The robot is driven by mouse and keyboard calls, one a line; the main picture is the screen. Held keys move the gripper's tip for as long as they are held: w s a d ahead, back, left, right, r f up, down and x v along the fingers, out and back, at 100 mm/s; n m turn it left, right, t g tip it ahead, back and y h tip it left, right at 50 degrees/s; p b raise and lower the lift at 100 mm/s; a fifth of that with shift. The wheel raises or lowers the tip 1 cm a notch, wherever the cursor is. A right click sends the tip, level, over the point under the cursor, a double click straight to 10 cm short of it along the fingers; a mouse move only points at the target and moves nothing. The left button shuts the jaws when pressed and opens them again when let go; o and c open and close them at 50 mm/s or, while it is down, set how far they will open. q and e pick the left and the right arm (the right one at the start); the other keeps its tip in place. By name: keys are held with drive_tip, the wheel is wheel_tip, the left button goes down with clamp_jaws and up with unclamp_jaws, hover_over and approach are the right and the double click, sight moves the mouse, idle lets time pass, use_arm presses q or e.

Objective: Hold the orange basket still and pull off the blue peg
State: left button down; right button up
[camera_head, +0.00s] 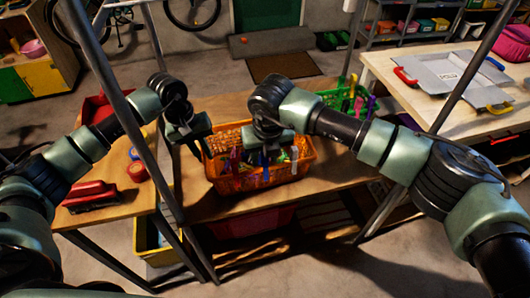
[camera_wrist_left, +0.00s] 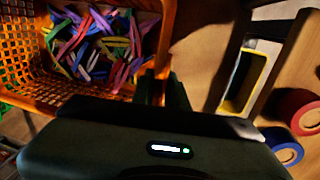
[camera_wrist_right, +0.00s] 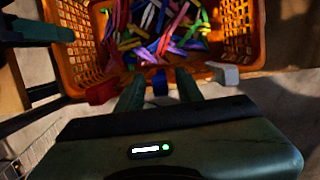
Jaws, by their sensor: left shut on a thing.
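The orange basket (camera_head: 240,184) stands on the wooden bench, full of colourful pegs. My left gripper (camera_head: 202,148) is shut on the basket's rim at its left side; the basket wall also shows between its fingers in the left wrist view (camera_wrist_left: 152,88). My right gripper (camera_head: 268,148) is over the basket's front rim with its fingers apart. In the right wrist view the blue peg (camera_wrist_right: 160,82) is on the rim between the open fingers (camera_wrist_right: 160,90). A red peg (camera_wrist_right: 101,93) and a white peg (camera_wrist_right: 223,73) are clipped on either side of it.
A green basket (camera_head: 345,98) stands behind to the right on the bench (camera_head: 330,172). A red tool (camera_head: 92,195) and tape rolls (camera_head: 137,171) lie at the left. A yellow bin (camera_head: 152,240) is below. A table with a grey board (camera_head: 455,75) is at the right.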

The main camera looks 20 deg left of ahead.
clamp_jaws()
drive_tip(key=shift+w+a+r+v, duration=0.15)
drive_tip(key=shift+w+v, duration=0.1)
drive_tip(key=shift+v, duration=1.15)
drive_tip(key=shift+w+a+v, duration=0.2)
drive_tip(key=shift+w+v, duration=0.1)
drive_tip(key=shift+v, duration=1.05)
drive_tip(key=shift+w+a+r+v, duration=0.15)
drive_tip(key=shift+w+v, duration=0.1)
drive_tip(key=shift+v, duration=1.15)
drive_tip(key=shift+f, duration=0.1)
use_arm(q)
drive_tip(key=c, duration=1.3)
unclamp_jaws()
drive_tip(key=shift+r, duration=0.15)
